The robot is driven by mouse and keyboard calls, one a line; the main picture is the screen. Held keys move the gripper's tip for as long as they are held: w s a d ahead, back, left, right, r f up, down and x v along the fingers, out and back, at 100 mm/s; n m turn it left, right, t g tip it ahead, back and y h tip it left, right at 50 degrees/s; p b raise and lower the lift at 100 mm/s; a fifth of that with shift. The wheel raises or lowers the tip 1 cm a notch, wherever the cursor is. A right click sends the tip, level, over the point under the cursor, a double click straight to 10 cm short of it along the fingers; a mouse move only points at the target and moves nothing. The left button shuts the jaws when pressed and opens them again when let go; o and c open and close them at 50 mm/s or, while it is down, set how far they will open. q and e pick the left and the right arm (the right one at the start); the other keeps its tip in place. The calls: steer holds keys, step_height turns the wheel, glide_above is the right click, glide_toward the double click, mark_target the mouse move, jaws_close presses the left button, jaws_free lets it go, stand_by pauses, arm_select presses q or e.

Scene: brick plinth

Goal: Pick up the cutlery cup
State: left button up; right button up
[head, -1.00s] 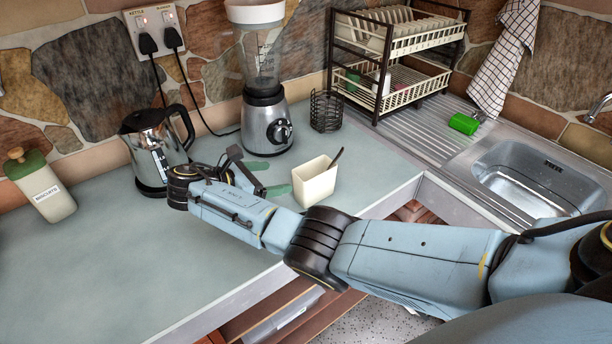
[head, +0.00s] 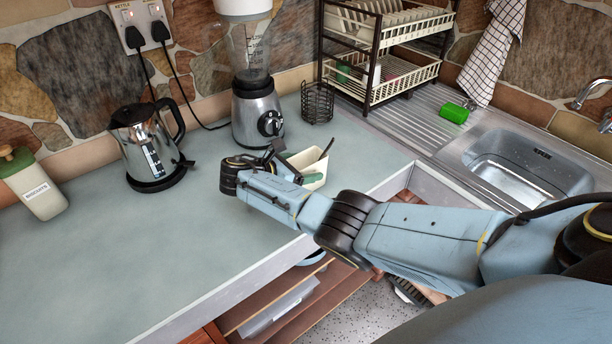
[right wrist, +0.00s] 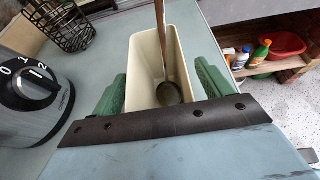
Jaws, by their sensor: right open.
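The cutlery cup (head: 318,160) is a cream, open-topped rectangular box on the grey-green worktop, partly hidden behind my right gripper in the head view. A dark-handled utensil (head: 327,148) leans in it. In the right wrist view the cup (right wrist: 143,75) stands between the two green fingers of my right gripper (right wrist: 162,88), with a spoon-like utensil (right wrist: 161,45) inside. The right gripper (head: 297,168) is open, with one finger on each side of the cup. I cannot tell whether either finger touches it. My left gripper is not in view.
A blender (head: 257,110) and a black wire basket (head: 317,103) stand behind the cup. A kettle (head: 148,145) is to the left. A dish rack (head: 385,75) and sink (head: 535,170) are to the right. The left front worktop is clear.

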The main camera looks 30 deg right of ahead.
steer(key=c, duration=1.1)
steer(key=shift+o, duration=0.2)
steer(key=shift+r, duration=0.1)
